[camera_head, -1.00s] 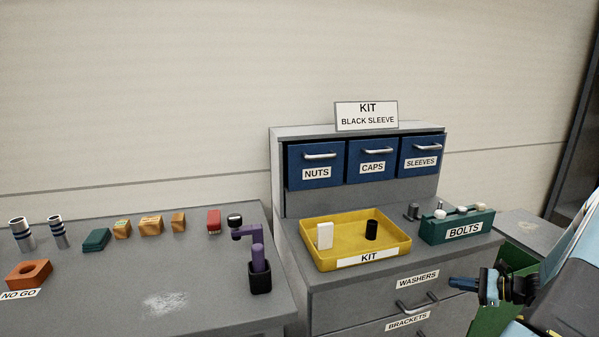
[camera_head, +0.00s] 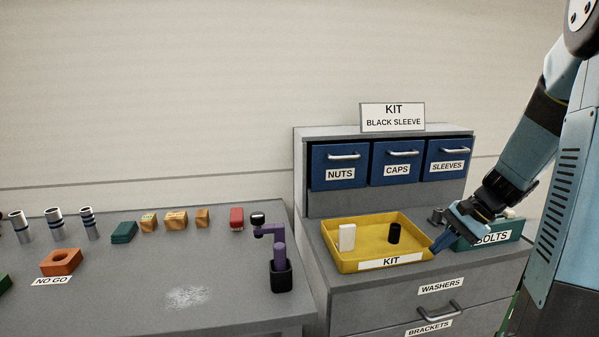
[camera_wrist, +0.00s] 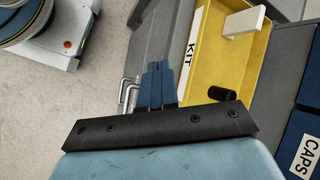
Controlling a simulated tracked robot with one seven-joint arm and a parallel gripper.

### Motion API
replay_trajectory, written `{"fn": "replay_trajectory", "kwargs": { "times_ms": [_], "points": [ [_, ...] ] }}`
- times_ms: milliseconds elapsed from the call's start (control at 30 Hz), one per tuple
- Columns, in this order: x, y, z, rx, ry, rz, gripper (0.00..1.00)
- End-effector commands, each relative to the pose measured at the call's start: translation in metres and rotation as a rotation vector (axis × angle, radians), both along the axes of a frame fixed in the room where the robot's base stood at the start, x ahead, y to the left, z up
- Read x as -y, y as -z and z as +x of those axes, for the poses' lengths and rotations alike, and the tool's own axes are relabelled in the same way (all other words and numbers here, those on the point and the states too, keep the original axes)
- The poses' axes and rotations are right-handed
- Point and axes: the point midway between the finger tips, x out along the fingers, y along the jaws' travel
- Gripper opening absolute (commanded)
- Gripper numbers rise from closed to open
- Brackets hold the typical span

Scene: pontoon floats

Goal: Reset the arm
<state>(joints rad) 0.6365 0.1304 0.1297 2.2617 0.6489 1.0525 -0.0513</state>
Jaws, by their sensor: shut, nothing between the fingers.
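My gripper (camera_head: 437,246) is shut and empty, its blue fingers pointing down near the right front corner of the yellow kit tray (camera_head: 352,266). In the wrist view my closed fingers (camera_wrist: 158,84) show beside the tray's labelled wall (camera_wrist: 188,60). A black sleeve (camera_head: 394,233) and a white block (camera_head: 347,237) stand apart inside the tray. My arm comes in from the right and partly covers the green bolts holder (camera_head: 488,240).
Nuts (camera_head: 339,166), caps (camera_head: 397,162) and sleeves (camera_head: 447,157) drawers are closed behind the tray. The left bench holds several cylinders, blocks, an orange NO GO piece (camera_head: 60,262) and a purple clamp-like tool (camera_head: 278,257).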

Motion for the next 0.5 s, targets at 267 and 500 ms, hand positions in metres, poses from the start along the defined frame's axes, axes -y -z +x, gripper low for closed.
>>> {"fn": "replay_trajectory", "kwargs": {
  "times_ms": [267, 500],
  "points": [
    [-0.043, -0.047, -0.034, 0.094, -0.195, -0.207, 0.0],
    [-0.069, -0.08, -0.068, 0.193, -0.344, -0.375, 0.0]
  ]
}}
